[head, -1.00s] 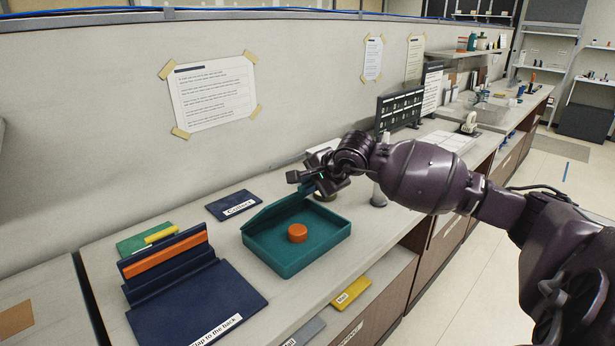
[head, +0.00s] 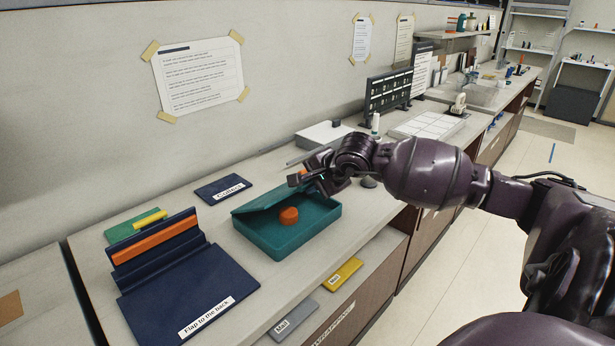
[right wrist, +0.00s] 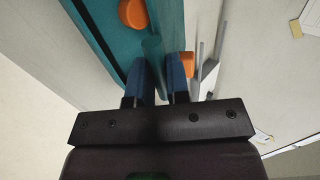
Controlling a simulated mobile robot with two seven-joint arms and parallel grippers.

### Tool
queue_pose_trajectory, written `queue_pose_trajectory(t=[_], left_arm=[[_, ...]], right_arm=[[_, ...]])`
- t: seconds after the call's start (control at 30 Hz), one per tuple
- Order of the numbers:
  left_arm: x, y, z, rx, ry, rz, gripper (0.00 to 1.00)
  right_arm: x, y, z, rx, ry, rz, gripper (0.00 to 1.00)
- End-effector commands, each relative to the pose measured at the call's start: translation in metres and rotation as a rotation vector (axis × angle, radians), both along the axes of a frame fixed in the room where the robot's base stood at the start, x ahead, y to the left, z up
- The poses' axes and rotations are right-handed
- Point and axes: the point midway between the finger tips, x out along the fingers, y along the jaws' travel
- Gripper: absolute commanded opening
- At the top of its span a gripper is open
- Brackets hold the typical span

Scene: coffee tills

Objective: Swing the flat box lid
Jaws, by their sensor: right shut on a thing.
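The flat teal box (head: 285,245) sits on the counter with an orange puck (head: 289,216) inside it. Its teal lid (head: 272,200) is partly open and slopes over the back of the tray, close above the puck. My right gripper (head: 308,181) is at the lid's raised right end, shut on the lid's edge. In the right wrist view the lid's teal edge (right wrist: 152,58) lies between the blue fingers, with an orange piece (right wrist: 187,62) beside them. The exact grip is partly hidden by the fingers. My left gripper is not in view.
A navy stand with a flap (head: 190,285) is left of the box. A navy labelled card (head: 222,188) lies behind it. Grey (head: 293,318) and yellow (head: 343,274) tags are along the front. A white device (head: 325,135) stands behind my gripper, near the wall.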

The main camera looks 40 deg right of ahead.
Motion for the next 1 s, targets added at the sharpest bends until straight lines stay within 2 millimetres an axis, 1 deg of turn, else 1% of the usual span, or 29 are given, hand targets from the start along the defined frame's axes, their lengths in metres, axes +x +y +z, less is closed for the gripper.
queue_pose_trajectory(t=[0.03, 0.27, 0.63, 0.67, 0.83, 1.0], left_arm=[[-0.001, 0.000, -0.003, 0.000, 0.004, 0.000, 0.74], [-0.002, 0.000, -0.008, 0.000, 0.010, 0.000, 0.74], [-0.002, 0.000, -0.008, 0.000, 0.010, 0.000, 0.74], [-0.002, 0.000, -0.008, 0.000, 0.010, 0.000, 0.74], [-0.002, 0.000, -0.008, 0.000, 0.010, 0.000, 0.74], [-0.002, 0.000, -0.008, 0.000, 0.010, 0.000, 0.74]], right_arm=[[-0.003, -0.001, -0.006, -0.002, 0.004, -0.001, 0.00], [-0.013, -0.002, -0.022, -0.001, 0.004, -0.002, 0.00], [-0.015, -0.002, -0.025, -0.001, 0.000, -0.001, 0.00], [-0.015, -0.002, -0.025, -0.001, 0.000, -0.001, 0.20], [-0.015, -0.002, -0.025, -0.001, 0.000, -0.001, 0.46], [-0.015, -0.001, -0.025, -0.001, 0.000, -0.001, 0.47]])
